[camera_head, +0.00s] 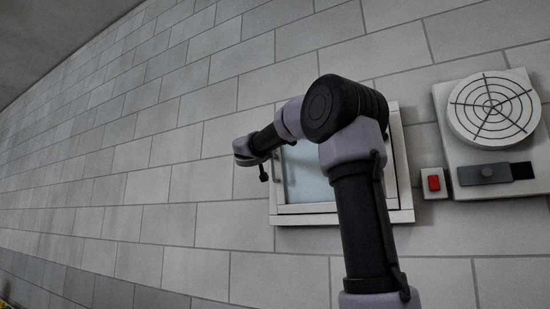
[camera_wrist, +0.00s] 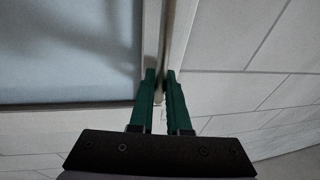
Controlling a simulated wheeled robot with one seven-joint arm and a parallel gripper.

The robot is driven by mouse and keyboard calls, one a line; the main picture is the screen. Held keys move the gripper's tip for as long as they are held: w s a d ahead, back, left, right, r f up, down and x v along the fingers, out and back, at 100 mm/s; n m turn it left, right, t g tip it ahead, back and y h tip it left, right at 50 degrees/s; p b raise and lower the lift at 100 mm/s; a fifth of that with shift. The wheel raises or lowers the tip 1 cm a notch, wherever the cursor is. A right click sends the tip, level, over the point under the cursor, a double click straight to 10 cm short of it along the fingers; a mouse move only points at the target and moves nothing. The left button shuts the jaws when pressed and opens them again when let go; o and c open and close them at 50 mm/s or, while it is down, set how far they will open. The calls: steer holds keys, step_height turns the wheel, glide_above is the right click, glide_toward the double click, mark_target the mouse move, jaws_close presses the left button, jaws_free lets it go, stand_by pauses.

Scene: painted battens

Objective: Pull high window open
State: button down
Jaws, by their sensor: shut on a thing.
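The window (camera_head: 309,208) is set high in the block wall, with a white frame and a pale blue-grey pane (camera_head: 303,172). My arm covers part of its middle and right. My gripper (camera_head: 263,171) is at its left side. In the wrist view, the green fingers of my gripper (camera_wrist: 160,78) close around a narrow upright strip at the side of the window (camera_wrist: 152,35), between the pane and the wall. I cannot tell whether the strip is the frame's edge or a handle. The pane's corner shows left of the fingers.
A red switch (camera_head: 434,183) in a white box is on the wall right of the window. A round fan grille (camera_head: 492,108) on a white panel, with a dark sliding plate (camera_head: 487,174), is further right. The wall left of the window is bare.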

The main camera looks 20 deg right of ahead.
steer(key=shift+n+t+h, duration=0.3)
steer(key=shift+t+h, duration=0.2)
steer(key=shift+t, duration=0.4)
steer(key=v, duration=0.4)
steer(key=shift+w+a+f, duration=0.2)
steer(key=shift+w+f, duration=0.1)
steer(key=c, duration=0.9)
jaws_free()
steer(key=v, duration=1)
steer(key=shift+s+a+f, duration=0.15)
steer(key=shift+s+a, duration=0.1)
steer(key=shift+s, duration=0.05)
